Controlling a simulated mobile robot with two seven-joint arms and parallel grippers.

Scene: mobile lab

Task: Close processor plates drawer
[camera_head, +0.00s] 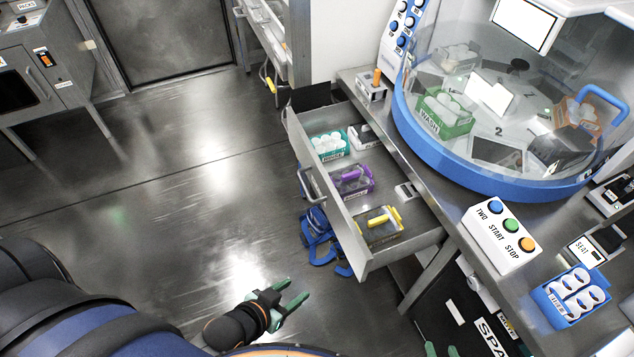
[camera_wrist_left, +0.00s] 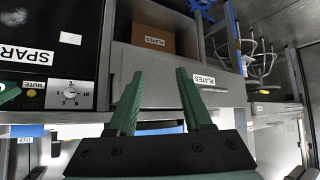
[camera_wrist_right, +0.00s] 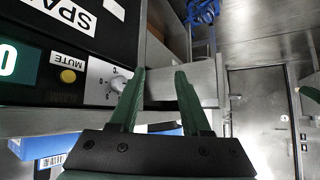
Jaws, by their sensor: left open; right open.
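A grey metal drawer (camera_head: 352,225) stands pulled out from under the processor bench in the head view. Its front has a long bar handle (camera_head: 318,193). In the left wrist view, a grey front (camera_wrist_left: 205,92) carries a PLATES label, with a brown PLATES-labelled box (camera_wrist_left: 168,38) behind it. I cannot tell whether this is the same drawer. My left gripper (camera_head: 290,300) is open and empty, apart from the drawer, below and left of its near corner. My right gripper (camera_head: 441,349) is open and empty at the bottom edge, mostly cut off.
The drawer holds a teal tub (camera_head: 328,145), a purple carrier (camera_head: 352,180) and a yellow-handled box (camera_head: 380,224). A blue-rimmed dome (camera_head: 480,185) and a button box (camera_head: 502,236) stand on the bench. A blue object (camera_head: 318,238) lies beneath the drawer. Floor at left is clear.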

